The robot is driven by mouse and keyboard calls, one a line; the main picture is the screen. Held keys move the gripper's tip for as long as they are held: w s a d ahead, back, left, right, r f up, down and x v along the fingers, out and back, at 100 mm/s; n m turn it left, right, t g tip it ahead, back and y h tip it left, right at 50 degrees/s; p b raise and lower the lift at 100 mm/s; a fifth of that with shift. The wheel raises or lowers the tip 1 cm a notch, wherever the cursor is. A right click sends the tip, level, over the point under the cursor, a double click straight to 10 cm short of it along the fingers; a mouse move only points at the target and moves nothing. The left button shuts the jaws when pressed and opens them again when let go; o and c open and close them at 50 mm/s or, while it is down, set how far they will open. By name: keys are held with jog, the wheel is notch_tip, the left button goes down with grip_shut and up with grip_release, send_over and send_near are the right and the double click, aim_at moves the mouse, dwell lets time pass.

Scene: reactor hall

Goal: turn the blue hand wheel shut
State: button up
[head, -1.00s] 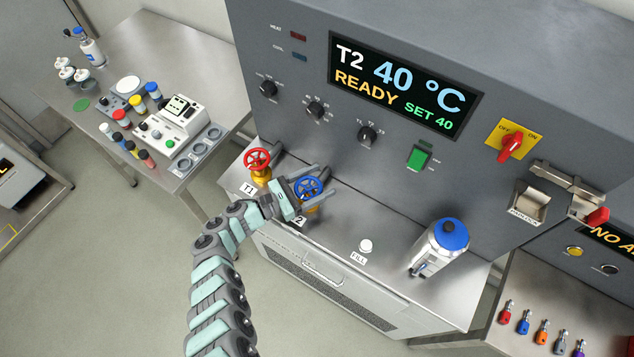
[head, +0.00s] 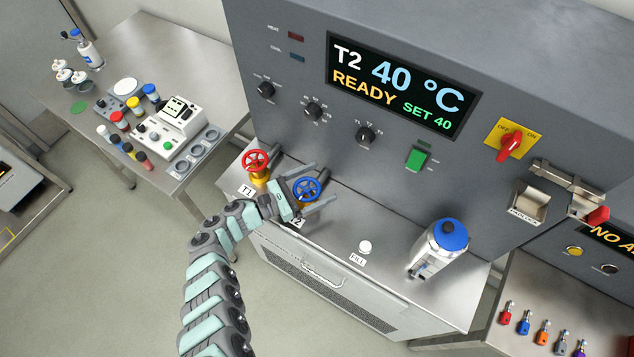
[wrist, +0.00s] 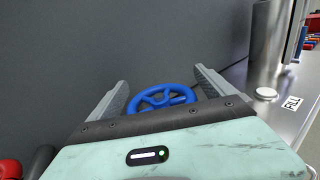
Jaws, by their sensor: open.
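The blue hand wheel (head: 307,189) sits on a yellow valve body at the label T2, on the ledge in front of the grey panel. My gripper (head: 318,186) is open, with one finger on the far side of the wheel and one on the near side. In the wrist view the blue wheel (wrist: 163,97) shows between the two spread fingers, with a gap on each side. The lower part of the wheel is hidden behind my gripper's body there. I cannot tell how far the valve is turned.
A red hand wheel (head: 256,161) at label T1 stands close to the left. A white FILL knob (head: 365,247) and a blue-capped container (head: 437,255) stand to the right on the ledge. The grey panel (wrist: 150,35) rises close behind the blue wheel.

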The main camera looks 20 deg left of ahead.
aim_at(294, 194)
jog(key=v, duration=1.1)
jog(key=shift+d, duration=0.1)
